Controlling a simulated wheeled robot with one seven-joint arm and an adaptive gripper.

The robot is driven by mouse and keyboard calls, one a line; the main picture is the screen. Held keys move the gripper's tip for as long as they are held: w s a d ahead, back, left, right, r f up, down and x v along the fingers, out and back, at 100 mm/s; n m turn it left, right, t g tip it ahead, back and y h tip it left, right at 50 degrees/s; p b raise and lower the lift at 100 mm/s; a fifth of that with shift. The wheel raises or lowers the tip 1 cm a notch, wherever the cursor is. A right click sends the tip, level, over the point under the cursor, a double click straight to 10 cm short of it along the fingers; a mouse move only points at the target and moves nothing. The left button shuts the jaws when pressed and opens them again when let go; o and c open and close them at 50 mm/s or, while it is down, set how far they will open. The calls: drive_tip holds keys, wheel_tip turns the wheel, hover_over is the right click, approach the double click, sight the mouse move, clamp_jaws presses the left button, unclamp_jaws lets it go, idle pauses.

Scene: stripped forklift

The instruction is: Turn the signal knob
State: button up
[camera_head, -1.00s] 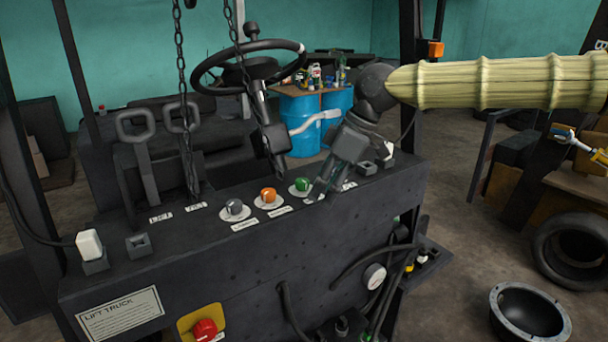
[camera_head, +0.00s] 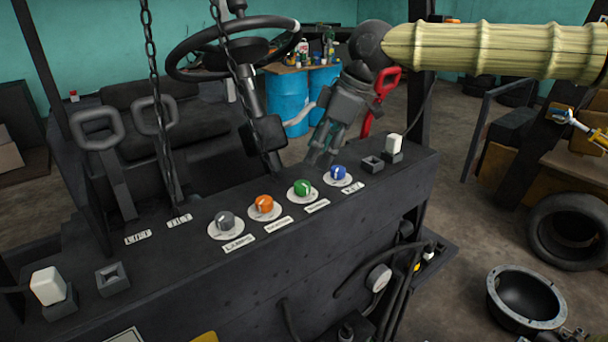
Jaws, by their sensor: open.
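A row of round knobs on white dials sits on the dark console: grey (camera_head: 226,220), orange (camera_head: 264,204), green (camera_head: 302,188) and blue (camera_head: 338,173). The label by the grey knob reads LAMPS; the others are too small to read surely, so I cannot tell which is the signal knob. My gripper (camera_head: 318,158) is open and empty, its fingers pointing down. It shows above and behind the green and blue knobs, near the console's back edge, and appears apart from them.
Two chains (camera_head: 156,95) hang over the left of the console. The steering wheel (camera_head: 235,48) and its column stand behind the knobs. Two levers (camera_head: 98,130) are at left. A red handle (camera_head: 381,95) is behind my gripper. A white switch (camera_head: 393,144) stands right of the blue knob.

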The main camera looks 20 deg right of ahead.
sight(303, 183)
drive_tip(key=x, duration=0.1)
drive_tip(key=p+x, duration=0.1)
drive_tip(key=x, duration=0.2)
drive_tip(key=shift+w+f+p, duration=0.15)
drive_tip(key=shift+w+p, duration=0.15)
drive_tip(key=shift+w, duration=0.05)
drive_tip(key=shift+s+a+f+p, duration=0.1)
drive_tip(key=shift+f+p, duration=0.1)
drive_tip(key=shift+f, duration=0.15)
drive_tip(key=shift+s+a+f+p, duration=0.1)
drive_tip(key=shift+a+f+p, duration=0.1)
drive_tip(key=shift+f, duration=0.15)
drive_tip(key=shift+w+p+x, duration=0.25)
drive_tip(key=shift+p+x, duration=0.15)
drive_tip(key=shift+x, duration=0.95)
drive_tip(key=shift+s, duration=0.1)
drive_tip(key=shift+f, duration=0.1)
drive_tip(key=shift+c, duration=0.3)
drive_tip(key=c, duration=1)
